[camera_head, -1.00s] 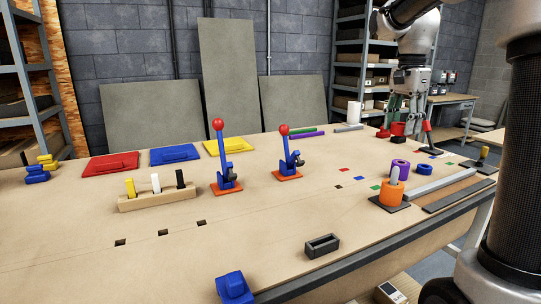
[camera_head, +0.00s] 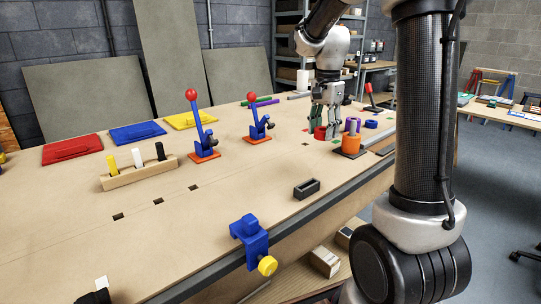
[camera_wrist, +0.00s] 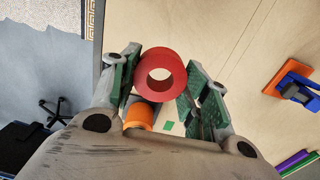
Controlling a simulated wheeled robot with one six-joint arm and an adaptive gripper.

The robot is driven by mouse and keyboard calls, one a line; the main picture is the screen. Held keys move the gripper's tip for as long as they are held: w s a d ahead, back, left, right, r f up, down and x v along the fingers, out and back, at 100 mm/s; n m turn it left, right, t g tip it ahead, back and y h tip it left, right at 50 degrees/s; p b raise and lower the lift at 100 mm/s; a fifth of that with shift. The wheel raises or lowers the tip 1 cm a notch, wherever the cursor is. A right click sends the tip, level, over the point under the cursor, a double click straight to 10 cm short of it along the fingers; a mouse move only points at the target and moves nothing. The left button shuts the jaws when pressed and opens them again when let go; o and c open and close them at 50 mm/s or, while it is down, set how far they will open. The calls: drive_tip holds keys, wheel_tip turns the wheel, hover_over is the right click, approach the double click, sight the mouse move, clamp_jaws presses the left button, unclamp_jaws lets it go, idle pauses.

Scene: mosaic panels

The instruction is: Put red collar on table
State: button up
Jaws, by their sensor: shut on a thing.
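The red collar (camera_wrist: 160,75) is a thick ring, seen from above in the wrist view with its hole open. My gripper (camera_wrist: 160,92) has its green-padded fingers on either side of it and is shut on it. In the head view the red collar (camera_head: 320,132) shows low between the fingers of my gripper (camera_head: 326,122), just above or on the table (camera_head: 240,190); I cannot tell if it touches. An orange collar (camera_head: 352,144) sits around a grey post just right of my gripper; it also shows in the wrist view (camera_wrist: 139,117).
A purple collar (camera_head: 358,124) stands behind the post and a blue collar (camera_head: 371,124) is to its right. Blue toggle clamps (camera_head: 258,125) stand left of my gripper. A dark open block (camera_head: 306,188) lies nearer. The table middle is mostly clear.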

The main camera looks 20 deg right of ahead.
sight(320, 167)
wheel_tip(320, 167, down, 10)
drive_tip(key=shift+r, duration=0.1)
idle(0.4)
drive_tip(key=o, duration=1.3)
wheel_tip(320, 167, up, 12)
drive_tip(key=s+a+n+t, duration=0.1)
drive_tip(key=s+n, duration=0.3)
drive_tip(key=s, duration=0.4)
drive_tip(key=s+a+r+n+t, duration=0.1)
drive_tip(key=s+a+n+t, duration=0.1)
drive_tip(key=s+n, duration=0.3)
drive_tip(key=s+a+n+t, duration=0.1)
drive_tip(key=s+n, duration=0.4)
drive_tip(key=s, duration=0.5)
drive_tip(key=shift+s+a+r, duration=0.2)
drive_tip(key=shift+s+a, duration=0.15)
drive_tip(key=shift+a, duration=0.2)
